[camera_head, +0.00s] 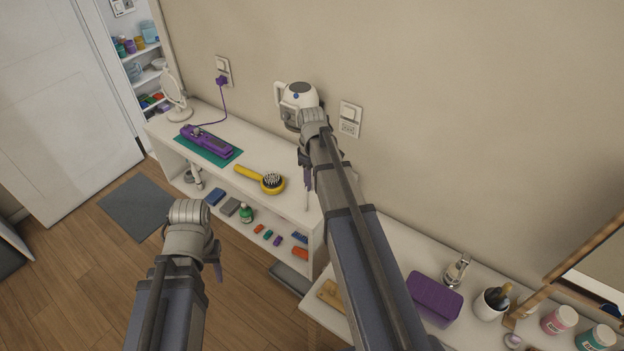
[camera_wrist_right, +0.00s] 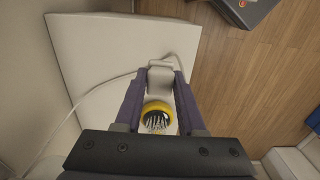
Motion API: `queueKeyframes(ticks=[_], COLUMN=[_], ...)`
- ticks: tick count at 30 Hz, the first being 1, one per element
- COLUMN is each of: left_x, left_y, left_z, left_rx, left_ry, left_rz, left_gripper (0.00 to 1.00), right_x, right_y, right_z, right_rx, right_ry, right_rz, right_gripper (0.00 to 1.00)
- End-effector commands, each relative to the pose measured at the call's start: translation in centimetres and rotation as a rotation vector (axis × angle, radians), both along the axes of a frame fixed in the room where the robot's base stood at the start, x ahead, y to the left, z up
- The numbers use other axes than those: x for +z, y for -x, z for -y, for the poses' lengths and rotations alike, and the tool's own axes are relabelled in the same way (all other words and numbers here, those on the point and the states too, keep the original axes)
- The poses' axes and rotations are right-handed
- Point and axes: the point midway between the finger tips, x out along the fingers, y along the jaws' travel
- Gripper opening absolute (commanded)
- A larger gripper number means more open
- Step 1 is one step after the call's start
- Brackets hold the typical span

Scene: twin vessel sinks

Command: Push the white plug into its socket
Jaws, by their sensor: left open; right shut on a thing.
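The white plug (camera_wrist_right: 160,76), with a white cord running off to the left, is between the purple fingertips of my right gripper (camera_wrist_right: 163,80) in the right wrist view. That gripper is shut on it, above the white shelf. In the head view my right gripper (camera_head: 307,180) points down, partly hidden by its wrist. The socket plate (camera_head: 350,118) on the wall is right of my right wrist, and its lower part holds a socket. The plug is apart from it. My left gripper (camera_head: 218,262) is open and empty over the floor, its fingers mostly hidden.
A second socket plate (camera_head: 222,68) holds a purple plug (camera_head: 221,81). The shelf top (camera_head: 222,126) carries a purple appliance (camera_head: 206,140) and a yellow hairbrush (camera_head: 262,180).

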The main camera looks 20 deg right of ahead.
Motion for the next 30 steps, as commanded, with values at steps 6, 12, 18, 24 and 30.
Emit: queueKeyframes(ticks=[6, 12, 18, 24, 30], left_x=[-0.3, -3.5, -7.2, -10.1, -13.2], left_y=[0.0, 0.0, 0.0, 0.0, 0.0], left_z=[0.0, 0.0, 0.0, 0.0, 0.0], left_rx=[0.000, 0.000, 0.000, -0.001, -0.001], left_ry=[0.000, 0.000, 0.000, 0.000, 0.000], left_rz=[0.000, 0.000, 0.000, 0.000, 0.000], left_gripper=[0.50, 0.50, 0.50, 0.50, 0.50], right_x=[-0.2, -3.2, -4.1, -1.9, 1.2], right_y=[0.0, 0.1, -1.0, -2.3, -3.7], right_z=[0.2, 3.6, 8.4, 10.8, 11.6], right_rx=[-0.004, -0.079, -0.168, -0.183, -0.137], right_ry=[0.005, 0.145, 0.491, 0.811, 1.094], right_rz=[0.003, 0.078, 0.237, 0.379, 0.537], right_gripper=[0.00, 0.00, 0.00, 0.00, 0.00])
